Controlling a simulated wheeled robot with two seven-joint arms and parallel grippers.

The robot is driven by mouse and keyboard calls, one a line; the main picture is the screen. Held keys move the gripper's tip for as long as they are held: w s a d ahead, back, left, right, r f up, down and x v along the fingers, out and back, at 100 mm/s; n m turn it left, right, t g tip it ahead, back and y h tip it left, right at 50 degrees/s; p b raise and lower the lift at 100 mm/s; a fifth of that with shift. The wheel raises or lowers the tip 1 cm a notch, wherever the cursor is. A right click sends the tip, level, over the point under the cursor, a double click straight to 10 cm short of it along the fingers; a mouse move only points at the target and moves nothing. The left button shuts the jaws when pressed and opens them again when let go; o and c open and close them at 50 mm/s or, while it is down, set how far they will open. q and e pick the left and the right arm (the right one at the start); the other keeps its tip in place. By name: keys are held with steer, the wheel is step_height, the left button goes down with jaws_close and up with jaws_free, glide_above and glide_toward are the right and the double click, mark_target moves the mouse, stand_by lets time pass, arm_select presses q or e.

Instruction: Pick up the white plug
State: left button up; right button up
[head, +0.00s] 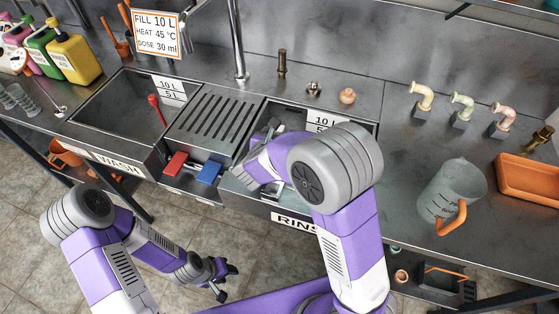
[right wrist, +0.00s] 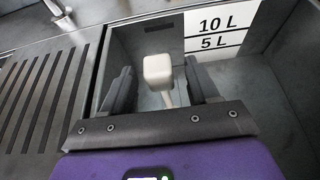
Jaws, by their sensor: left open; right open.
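The white plug (right wrist: 158,72) has a blocky head on a thin stem and shows in the right wrist view, inside the rinse basin (head: 366,121). My right gripper (right wrist: 160,84) is open, with one finger on each side of the plug and visible gaps between. In the head view the right gripper (head: 271,132) is over the left part of the rinse basin, and my arm hides most of that basin; I cannot make out the plug there. My left gripper (head: 224,279) is open and empty, low in front of the counter.
A slotted drainboard (head: 207,125) lies left of the rinse basin, with red (head: 175,163) and blue (head: 209,172) blocks at its front. The wash basin (head: 105,110) holds a red-handled thing (head: 156,108). A clear jug (head: 452,190) and an orange tray (head: 530,178) stand right.

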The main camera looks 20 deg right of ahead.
steer(key=shift+x, duration=0.85)
steer(key=shift+c, duration=0.4)
jaws_close()
steer(key=shift+r, duration=0.1)
